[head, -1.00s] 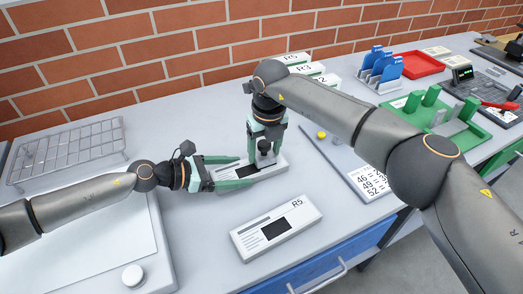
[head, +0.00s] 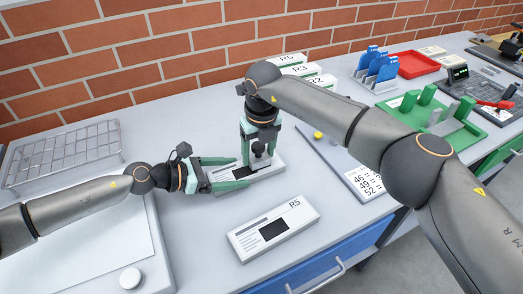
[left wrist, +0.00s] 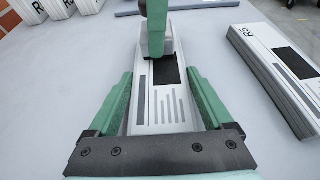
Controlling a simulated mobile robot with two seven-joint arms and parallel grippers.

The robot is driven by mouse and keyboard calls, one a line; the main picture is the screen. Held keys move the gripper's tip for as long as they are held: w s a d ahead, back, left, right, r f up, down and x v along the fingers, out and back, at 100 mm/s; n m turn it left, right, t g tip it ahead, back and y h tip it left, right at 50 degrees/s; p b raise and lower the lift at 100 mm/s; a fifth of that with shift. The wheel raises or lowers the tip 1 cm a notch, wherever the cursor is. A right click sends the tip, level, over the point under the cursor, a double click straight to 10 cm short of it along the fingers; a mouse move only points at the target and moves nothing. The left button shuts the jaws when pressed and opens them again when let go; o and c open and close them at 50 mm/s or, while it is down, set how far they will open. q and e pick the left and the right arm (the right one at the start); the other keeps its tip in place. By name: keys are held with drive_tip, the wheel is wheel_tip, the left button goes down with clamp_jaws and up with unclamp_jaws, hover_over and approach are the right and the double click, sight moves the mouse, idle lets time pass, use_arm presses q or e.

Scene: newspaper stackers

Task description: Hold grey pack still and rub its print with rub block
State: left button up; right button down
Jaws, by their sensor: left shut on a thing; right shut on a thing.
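The grey pack (head: 272,171) lies flat on the bench, with printed lines and a dark print patch on top. In the left wrist view the pack (left wrist: 163,112) sits between the fingers of my left gripper (left wrist: 163,88), which is shut on its sides. In the head view my left gripper (head: 240,172) reaches in from the left. My right gripper (head: 261,142) points down and is shut on the rub block (head: 261,161), at the pack's top. In the left wrist view the block (left wrist: 172,47) is by the far end of the dark patch (left wrist: 166,70) and partly hidden by a finger.
Another pack marked R5 (head: 273,230) lies in front, apart from the held one. A grey board with a number card (head: 364,181) lies to the right. A wire rack (head: 62,153) and a white-topped plate (head: 90,245) are at left. Several packs (head: 310,72) stand behind.

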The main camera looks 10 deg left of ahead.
drive_tip(key=shift+s+a, duration=0.4)
drive_tip(key=shift+a, duration=0.15)
drive_tip(key=shift+s+a, duration=0.4)
drive_tip(key=shift+a, duration=0.25)
drive_tip(key=shift+s+a, duration=0.4)
drive_tip(key=shift+a, duration=0.15)
wheel_tip(320, 180, up, 7)
idle(0.6)
drive_tip(key=shift+r, duration=0.1)
